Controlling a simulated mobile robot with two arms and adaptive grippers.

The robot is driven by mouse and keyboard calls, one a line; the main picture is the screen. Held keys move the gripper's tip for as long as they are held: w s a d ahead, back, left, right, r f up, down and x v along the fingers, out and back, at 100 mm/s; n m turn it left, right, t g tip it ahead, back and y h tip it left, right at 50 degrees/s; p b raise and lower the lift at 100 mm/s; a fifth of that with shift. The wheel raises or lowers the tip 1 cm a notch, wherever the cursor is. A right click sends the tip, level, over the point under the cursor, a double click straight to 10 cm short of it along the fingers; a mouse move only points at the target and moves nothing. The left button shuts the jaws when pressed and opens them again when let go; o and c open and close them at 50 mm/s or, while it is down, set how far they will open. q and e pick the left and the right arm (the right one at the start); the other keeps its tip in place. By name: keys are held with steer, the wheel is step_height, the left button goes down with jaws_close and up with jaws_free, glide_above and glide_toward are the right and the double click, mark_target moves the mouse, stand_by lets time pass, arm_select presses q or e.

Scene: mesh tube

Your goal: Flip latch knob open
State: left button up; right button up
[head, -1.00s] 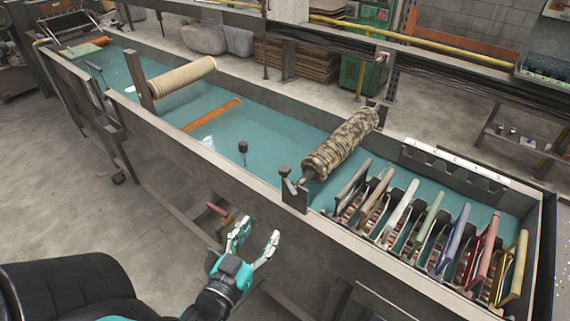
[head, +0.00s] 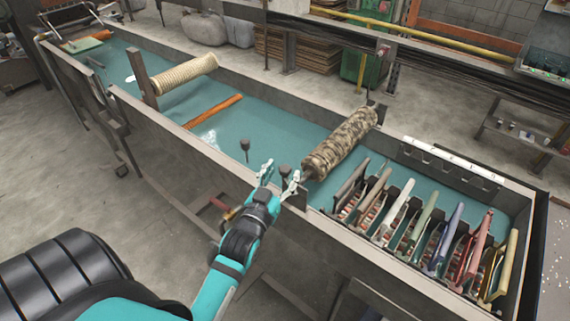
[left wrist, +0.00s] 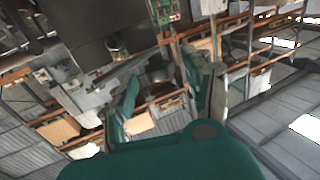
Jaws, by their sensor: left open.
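A dark latch knob (head: 284,170) stands on the trough's near wall, by the near end of a mottled mesh roller (head: 340,142). My left gripper (head: 280,173) is open, with its fingertips at the near rim, one on either side of the knob in the head view. I cannot tell whether they touch it. The gripper hides part of the knob's bracket. A second dark knob (head: 245,145) on a stem stands apart, to the left. In the left wrist view the green fingers (left wrist: 168,95) are spread, and the knob is not clear there. My right gripper is out of view.
The long trough (head: 330,235) holds blue-green liquid. A rack of several coloured frames (head: 425,225) stands to the right of the roller. A cream roller (head: 183,75) and an orange bar (head: 213,110) lie farther left. The near wall is an edge under my arm.

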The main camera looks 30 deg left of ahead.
arm_select(q)
steer(key=shift+x, duration=1.25)
